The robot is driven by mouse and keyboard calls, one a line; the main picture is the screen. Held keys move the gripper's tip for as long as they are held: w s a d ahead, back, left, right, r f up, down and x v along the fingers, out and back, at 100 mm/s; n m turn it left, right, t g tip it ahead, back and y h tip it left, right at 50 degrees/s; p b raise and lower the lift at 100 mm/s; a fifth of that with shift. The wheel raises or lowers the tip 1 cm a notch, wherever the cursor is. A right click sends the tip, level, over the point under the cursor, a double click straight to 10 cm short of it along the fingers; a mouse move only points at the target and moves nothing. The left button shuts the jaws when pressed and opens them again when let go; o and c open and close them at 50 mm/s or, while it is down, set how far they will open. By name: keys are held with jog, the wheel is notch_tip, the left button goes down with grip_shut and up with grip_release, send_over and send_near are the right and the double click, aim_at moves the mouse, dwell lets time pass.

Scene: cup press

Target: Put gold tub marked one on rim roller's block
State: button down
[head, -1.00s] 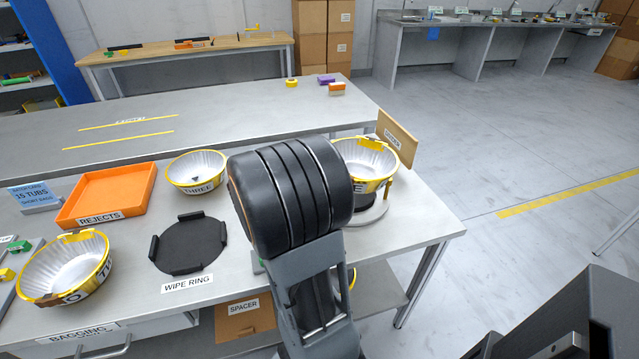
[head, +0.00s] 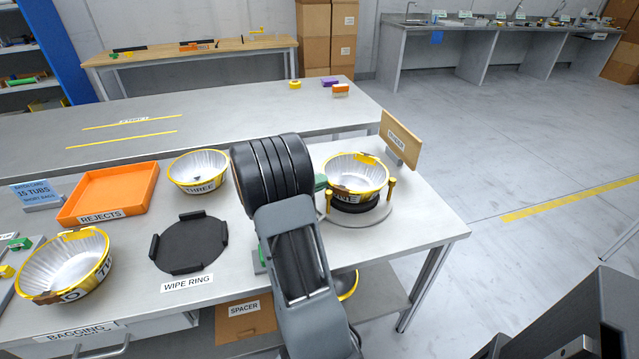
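The gold tub marked one (head: 357,172) is at the right end of the near table, its label partly showing as "NE". It looks upright, over the dark round block (head: 357,204) of the rim roller (head: 374,219). I cannot tell whether it rests fully on the block. Yellow posts stand beside it. My black wrist is just left of the tub and hides my gripper's fingers. A small dark green piece (head: 320,183) shows between wrist and tub; I cannot tell if it belongs to my gripper.
Tub three (head: 198,172), tub two (head: 64,264), the orange rejects tray (head: 108,194) and the black wipe ring (head: 189,246) stand to the left. An upright brown board (head: 400,138) is close behind the roller. A spacer box (head: 246,318) is below the table.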

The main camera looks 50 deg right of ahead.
jog(key=c, duration=1.3)
grip_release()
jog(key=shift+c, duration=0.2)
jog(key=shift+r, duration=0.1)
